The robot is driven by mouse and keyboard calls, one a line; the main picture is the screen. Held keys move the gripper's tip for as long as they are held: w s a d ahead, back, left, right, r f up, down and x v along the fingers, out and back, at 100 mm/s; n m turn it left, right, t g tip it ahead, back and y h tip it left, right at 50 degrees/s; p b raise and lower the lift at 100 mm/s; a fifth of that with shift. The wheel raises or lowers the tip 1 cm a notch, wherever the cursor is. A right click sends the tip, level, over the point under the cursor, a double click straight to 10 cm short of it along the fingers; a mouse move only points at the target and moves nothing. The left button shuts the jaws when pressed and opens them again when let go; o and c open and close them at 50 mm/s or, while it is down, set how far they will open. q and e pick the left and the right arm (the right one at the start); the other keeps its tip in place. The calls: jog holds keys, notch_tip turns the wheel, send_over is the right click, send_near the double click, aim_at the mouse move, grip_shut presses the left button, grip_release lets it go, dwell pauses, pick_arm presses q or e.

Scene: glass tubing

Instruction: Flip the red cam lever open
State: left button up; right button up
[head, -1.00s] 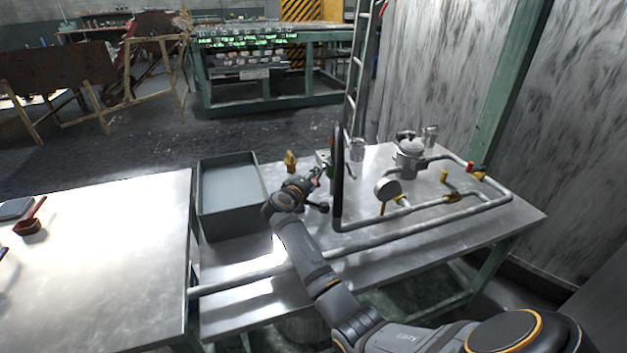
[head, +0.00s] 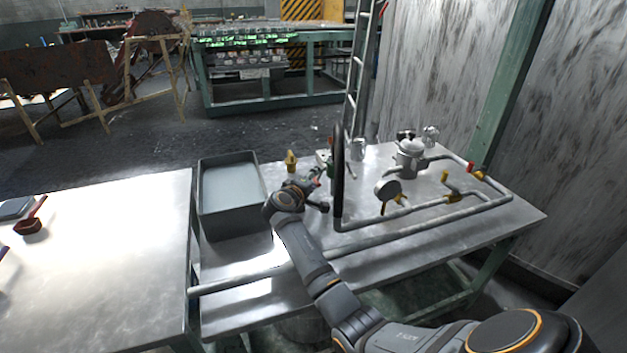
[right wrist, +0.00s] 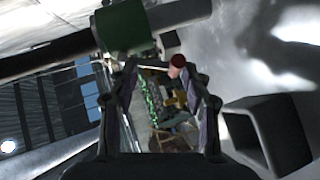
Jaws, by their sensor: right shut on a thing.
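The red cam lever (head: 317,182) shows as a small red part on the table fixture, just left of the large dark handwheel. My right gripper (head: 315,190) is at it, coming in from the front left. In the right wrist view the lever's round red end (right wrist: 177,64) lies between the fingertips of my right gripper (right wrist: 166,72), which is shut on it. A green block (right wrist: 122,28) is just beyond the left finger. Most of the lever's body is hidden by the gripper. My left gripper is not in view.
The dark handwheel (head: 338,180) stands upright close to the right of my gripper. A grey open bin (head: 203,208) is at the left. Pipes with a gauge (head: 387,188) and a metal pot (head: 409,150) fill the table's right side. A yellow fitting (head: 291,160) stands behind the gripper.

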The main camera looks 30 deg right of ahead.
jog(key=shift+w+d+r, duration=0.1)
jog(key=shift+d+r, duration=0.05)
jog(key=shift+r, duration=0.3)
jog(key=o, duration=1.1)
jog(key=shift+d+f, duration=0.2)
jog(key=shift+f, duration=0.05)
jog(key=shift+o, duration=0.2)
jog(key=shift+a+f, duration=0.1)
jog(key=shift+a, duration=0.3)
jog(key=v, duration=0.7)
jog(key=shift+s, duration=0.2)
jog(key=shift+d, duration=0.1)
jog(key=shift+c, duration=0.5)
